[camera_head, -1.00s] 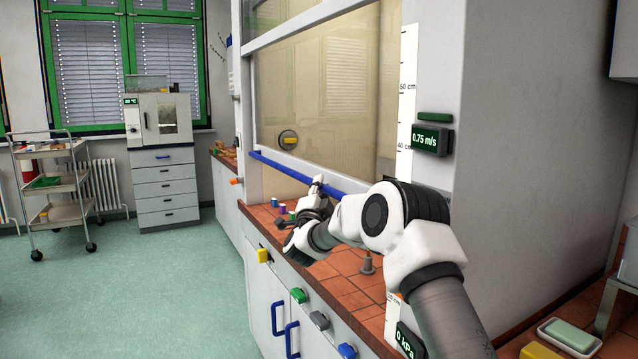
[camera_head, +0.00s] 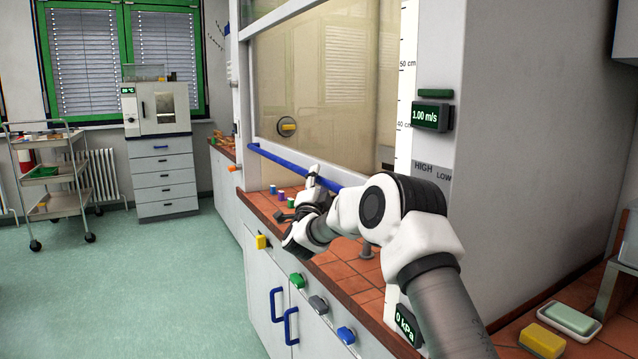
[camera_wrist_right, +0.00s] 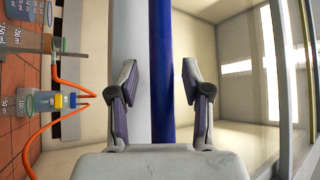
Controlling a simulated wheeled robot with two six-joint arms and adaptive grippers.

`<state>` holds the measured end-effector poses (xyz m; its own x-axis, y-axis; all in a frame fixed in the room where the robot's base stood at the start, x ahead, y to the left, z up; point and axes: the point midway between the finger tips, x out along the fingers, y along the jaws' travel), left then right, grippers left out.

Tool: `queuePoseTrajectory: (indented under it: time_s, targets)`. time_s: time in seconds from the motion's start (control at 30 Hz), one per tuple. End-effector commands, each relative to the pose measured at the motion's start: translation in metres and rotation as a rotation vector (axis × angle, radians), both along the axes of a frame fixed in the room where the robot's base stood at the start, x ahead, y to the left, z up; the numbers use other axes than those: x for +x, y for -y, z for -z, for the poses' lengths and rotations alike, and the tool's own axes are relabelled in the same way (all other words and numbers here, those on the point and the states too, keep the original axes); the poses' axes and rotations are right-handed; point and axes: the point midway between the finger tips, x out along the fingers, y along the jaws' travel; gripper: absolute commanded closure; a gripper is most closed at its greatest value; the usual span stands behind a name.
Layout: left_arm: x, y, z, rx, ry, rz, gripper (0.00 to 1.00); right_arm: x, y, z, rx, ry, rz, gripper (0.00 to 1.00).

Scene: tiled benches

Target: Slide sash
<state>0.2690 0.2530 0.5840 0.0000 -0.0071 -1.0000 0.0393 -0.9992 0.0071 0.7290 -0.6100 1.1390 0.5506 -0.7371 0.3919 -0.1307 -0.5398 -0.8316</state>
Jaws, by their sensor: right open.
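The sash (camera_head: 335,90) is a tinted glass pane in a pale frame on the fume hood. A blue handle bar (camera_head: 272,158) runs along its lower edge, above the red-tiled bench top. My right gripper (camera_head: 304,190) is at the bar, and my forearm hides the bar's right end. In the right wrist view, the open fingers of the gripper (camera_wrist_right: 160,82) stand on either side of the blue bar (camera_wrist_right: 161,50), with gaps on both sides. A pale frame strip (camera_wrist_right: 127,40) lies alongside the bar. My left gripper does not show.
A height scale (camera_head: 406,85) and a readout of 1.00 m/s (camera_head: 431,116) are on the hood's right post. Small coloured pieces (camera_head: 280,196) stand on the bench. Coloured knobs (camera_head: 297,280) project from the bench front. A trolley (camera_head: 50,175) stands far left; floor there is clear.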

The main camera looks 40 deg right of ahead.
Motion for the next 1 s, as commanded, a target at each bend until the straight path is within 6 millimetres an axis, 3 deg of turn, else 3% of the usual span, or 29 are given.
queuePoseTrajectory:
  time_s: [0.17, 0.6, 1.0]
  targets:
    - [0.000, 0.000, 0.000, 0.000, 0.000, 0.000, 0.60, -0.007, -0.011, 0.006, 0.002, -0.001, -0.002, 0.51]
    - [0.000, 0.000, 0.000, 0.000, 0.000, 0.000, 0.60, -0.060, -0.083, 0.045, 0.000, -0.003, -0.003, 0.51]
    - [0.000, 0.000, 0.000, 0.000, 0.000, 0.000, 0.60, -0.065, -0.088, 0.048, 0.001, -0.001, 0.000, 0.51]
